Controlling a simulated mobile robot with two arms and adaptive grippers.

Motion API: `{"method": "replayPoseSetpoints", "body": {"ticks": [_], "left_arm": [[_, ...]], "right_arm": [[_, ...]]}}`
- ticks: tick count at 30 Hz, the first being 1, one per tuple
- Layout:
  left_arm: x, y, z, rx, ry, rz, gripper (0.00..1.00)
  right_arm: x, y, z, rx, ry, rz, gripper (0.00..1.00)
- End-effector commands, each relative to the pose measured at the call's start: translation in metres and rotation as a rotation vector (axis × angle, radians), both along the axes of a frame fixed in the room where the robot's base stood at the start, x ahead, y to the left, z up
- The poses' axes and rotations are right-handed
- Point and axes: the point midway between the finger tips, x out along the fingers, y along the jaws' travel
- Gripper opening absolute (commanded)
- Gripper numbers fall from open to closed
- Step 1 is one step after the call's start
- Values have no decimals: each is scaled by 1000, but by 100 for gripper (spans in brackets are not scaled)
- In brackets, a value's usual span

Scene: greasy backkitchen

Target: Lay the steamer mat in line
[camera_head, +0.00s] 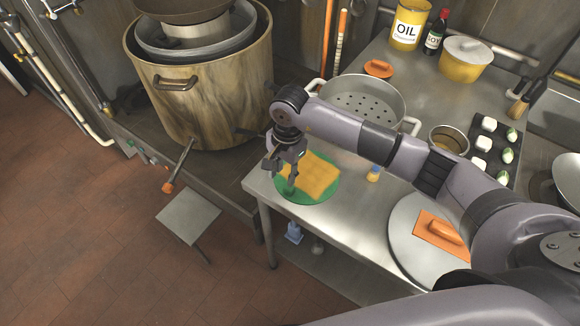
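A yellow-orange square mat (322,177) lies over a round green piece (308,198) near the front left corner of the steel table. It covers much of the green piece and sits turned to the table edges. I cannot tell which of the two is the steamer mat. My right gripper (281,180) points down at their left side, its fingers seen apart with nothing visible between them. It hides part of their left edge. I cannot tell whether a fingertip touches them. My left gripper is out of view.
A perforated pot (365,92) stands behind the mat on the table (340,215). To the right are a small yellow-blue item (374,174), a round grey board (405,240) with an orange-handled tool (440,230), and a dark tray (480,165). A large stockpot (200,100) stands left.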

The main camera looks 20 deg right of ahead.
Motion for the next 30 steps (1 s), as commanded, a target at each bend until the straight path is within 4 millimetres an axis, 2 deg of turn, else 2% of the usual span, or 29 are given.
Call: {"method": "replayPoseSetpoints", "body": {"ticks": [3,11,26,27,30], "left_arm": [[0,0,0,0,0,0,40],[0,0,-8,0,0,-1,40],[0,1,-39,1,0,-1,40],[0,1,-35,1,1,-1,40],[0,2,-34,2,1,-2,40]], "right_arm": [[4,-17,2,-70,-1,13,33],[3,-18,-13,-76,2,13,33],[2,-17,-83,-71,4,12,33],[4,-18,-76,-72,0,13,31],[4,-18,-76,-72,0,13,24]]}}
